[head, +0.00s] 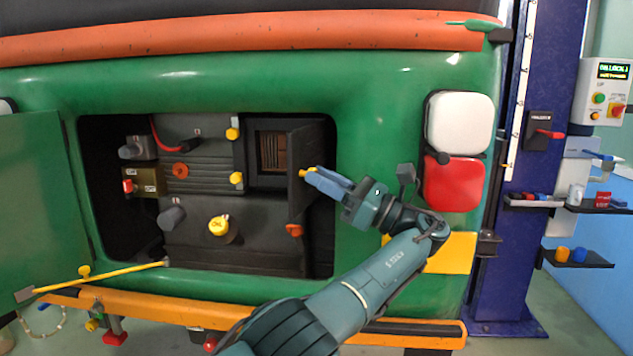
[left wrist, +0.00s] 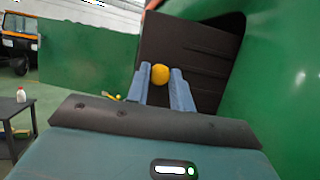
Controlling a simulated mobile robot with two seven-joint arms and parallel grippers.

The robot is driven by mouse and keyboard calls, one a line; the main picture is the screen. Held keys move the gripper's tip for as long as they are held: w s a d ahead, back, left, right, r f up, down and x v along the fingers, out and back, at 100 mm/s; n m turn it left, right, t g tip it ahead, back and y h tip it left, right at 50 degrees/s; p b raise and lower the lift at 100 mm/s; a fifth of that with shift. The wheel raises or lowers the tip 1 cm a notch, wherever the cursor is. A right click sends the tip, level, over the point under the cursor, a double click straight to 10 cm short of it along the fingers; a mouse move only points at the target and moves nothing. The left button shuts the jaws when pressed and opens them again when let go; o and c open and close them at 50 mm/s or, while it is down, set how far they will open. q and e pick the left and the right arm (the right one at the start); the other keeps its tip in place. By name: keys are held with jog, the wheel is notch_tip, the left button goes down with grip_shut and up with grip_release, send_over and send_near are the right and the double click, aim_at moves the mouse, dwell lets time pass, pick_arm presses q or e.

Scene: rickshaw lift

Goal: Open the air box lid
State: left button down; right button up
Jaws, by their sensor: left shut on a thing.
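The air box (head: 257,139) sits in the upper right of the engine bay, and a brown pleated filter (head: 273,152) shows inside it. Its dark lid (head: 303,143) stands swung out at the right side of the opening. It fills the upper middle of the left wrist view (left wrist: 190,45). A yellow knob (left wrist: 160,74) is on the lid. My left gripper (head: 308,173) is shut on this knob, with its blue fingers on either side of it. The fingers hide part of the lid's edge. My right gripper is in neither view.
The green body panel frames the bay opening (head: 200,110). An open green hatch (head: 40,190) hangs at the left, with a yellow rod (head: 100,278) below. A yellow oil cap (head: 219,226) and an orange knob (head: 294,230) sit lower in the bay.

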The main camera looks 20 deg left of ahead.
pick_arm(q)
jog(key=shift+d, duration=0.15)
dwell(0.4)
jog(key=c, duration=1.2)
grip_release()
jog(key=shift+c, duration=0.2)
